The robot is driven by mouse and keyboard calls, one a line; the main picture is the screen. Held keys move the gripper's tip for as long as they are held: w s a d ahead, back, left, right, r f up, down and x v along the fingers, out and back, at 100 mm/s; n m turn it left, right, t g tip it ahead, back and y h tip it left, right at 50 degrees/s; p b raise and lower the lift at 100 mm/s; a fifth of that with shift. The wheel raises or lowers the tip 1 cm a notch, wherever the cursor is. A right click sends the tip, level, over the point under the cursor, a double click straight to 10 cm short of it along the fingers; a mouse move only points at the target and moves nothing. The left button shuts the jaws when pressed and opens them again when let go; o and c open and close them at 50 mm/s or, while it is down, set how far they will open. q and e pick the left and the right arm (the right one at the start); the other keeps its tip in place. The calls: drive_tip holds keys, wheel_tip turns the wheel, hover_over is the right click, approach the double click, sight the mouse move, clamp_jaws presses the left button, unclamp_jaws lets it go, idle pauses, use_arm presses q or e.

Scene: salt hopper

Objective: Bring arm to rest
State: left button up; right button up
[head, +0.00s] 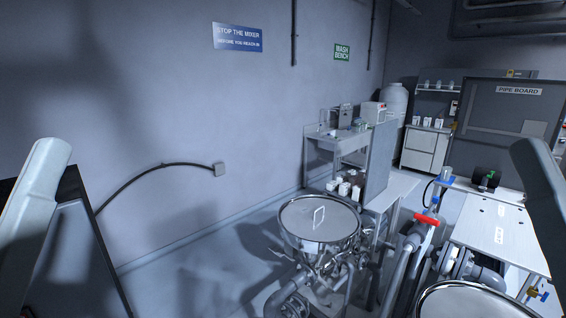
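My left arm (34,195) shows as a pale link at the left edge, over a dark-edged panel. Neither gripper can be seen. The steel hopper (285,235) stands at lower centre with its round lid (318,218) on and a loop handle upright on top. Clamps and pipes surround the hopper below the lid.
A red-handled valve (427,219) sits on pipework right of the hopper. A white-topped bench (495,225) is at right, and a second round lid (475,303) at the bottom edge. A wash bench (340,143) stands at the back wall. Floor left of the hopper is clear.

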use_arm(q)
wheel_tip(320, 180, up, 18)
drive_tip(key=p, duration=1.4)
use_arm(e)
wheel_tip(320, 180, up, 18)
use_arm(q)
drive_tip(key=shift+f, duration=0.15)
use_arm(e)
drive_tip(key=shift+f, duration=0.1)
